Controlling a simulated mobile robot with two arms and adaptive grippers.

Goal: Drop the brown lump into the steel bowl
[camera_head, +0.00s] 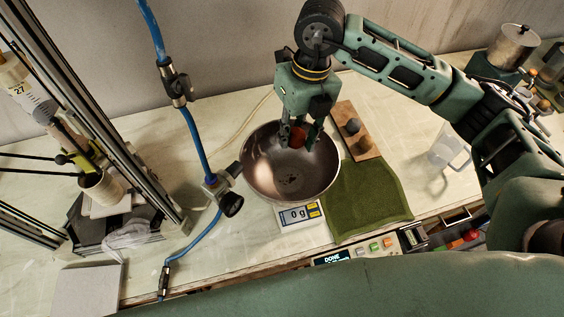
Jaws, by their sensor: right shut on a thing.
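My right gripper (299,137) comes down over the steel bowl (262,177) and is shut on a reddish-brown lump (298,138). The lump is held between the fingers above the right rear part of the bowl's opening. Fingers hide part of the lump. The bowl sits on a scale whose display (298,214) reads 0 g. No lump can be made out inside the bowl. My left gripper is not in view.
A wooden board (368,151) with dark grey lumps lies right of the bowl. A green cloth (367,202) lies in front of it. A clear jug (447,152) stands further right. A blue hose with valves (196,140) hangs left of the bowl.

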